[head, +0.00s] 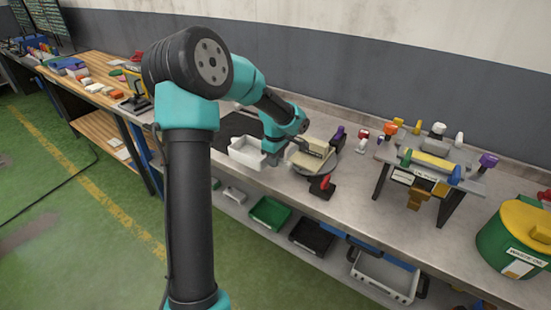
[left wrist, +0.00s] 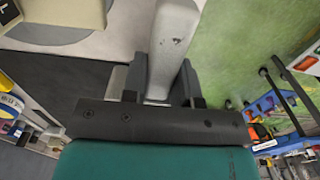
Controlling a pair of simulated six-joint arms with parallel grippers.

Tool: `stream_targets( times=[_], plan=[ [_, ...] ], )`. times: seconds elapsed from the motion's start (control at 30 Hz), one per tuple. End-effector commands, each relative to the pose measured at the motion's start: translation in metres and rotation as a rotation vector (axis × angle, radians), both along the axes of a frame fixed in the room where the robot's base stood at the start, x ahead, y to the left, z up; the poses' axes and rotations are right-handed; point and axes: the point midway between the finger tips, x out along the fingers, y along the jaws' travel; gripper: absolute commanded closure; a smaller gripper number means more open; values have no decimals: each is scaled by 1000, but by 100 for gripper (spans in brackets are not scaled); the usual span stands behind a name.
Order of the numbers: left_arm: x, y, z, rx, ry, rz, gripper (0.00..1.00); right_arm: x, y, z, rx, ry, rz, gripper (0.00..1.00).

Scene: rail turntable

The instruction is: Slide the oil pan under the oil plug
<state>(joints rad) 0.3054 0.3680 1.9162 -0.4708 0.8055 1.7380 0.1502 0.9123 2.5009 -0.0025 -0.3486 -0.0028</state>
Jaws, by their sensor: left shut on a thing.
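The white oil pan (head: 246,154) is an open tray near the front edge of the bench, left of the round turntable (head: 318,168). My left gripper (head: 271,158) is at the pan's right side. In the left wrist view my left gripper (left wrist: 160,95) is shut on a pale wall (left wrist: 170,45), which looks like the pan's. I cannot tell whether the pan touches the bench. A grey stand (head: 440,162) with a yellow cylinder stands on the bench to the right. A brown block (head: 418,198) hangs below its front. I cannot make out the oil plug for certain. My right gripper is not in view.
A black block with a red handle (head: 323,186) stands at the bench's front edge, between pan and stand. A green waste oil drum (head: 515,240) with a yellow lid is at far right. Small coloured parts lie behind the stand. Bins (head: 270,213) sit on the shelf below.

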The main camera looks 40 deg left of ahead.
Motion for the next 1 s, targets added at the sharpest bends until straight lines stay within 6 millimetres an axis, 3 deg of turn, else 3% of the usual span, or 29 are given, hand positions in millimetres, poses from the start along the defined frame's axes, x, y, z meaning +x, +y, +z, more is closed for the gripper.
stream_targets(
  times=[0.27,0.43,0.77,1.0],
  plan=[
    [-2,1,2,0,-1,-9,100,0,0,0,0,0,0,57],
    [-15,7,15,2,-3,-75,100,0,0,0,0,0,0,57],
    [-79,24,65,6,-1,-392,100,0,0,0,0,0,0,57],
    [-122,22,93,4,1,-638,100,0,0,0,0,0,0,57]
  ],
)
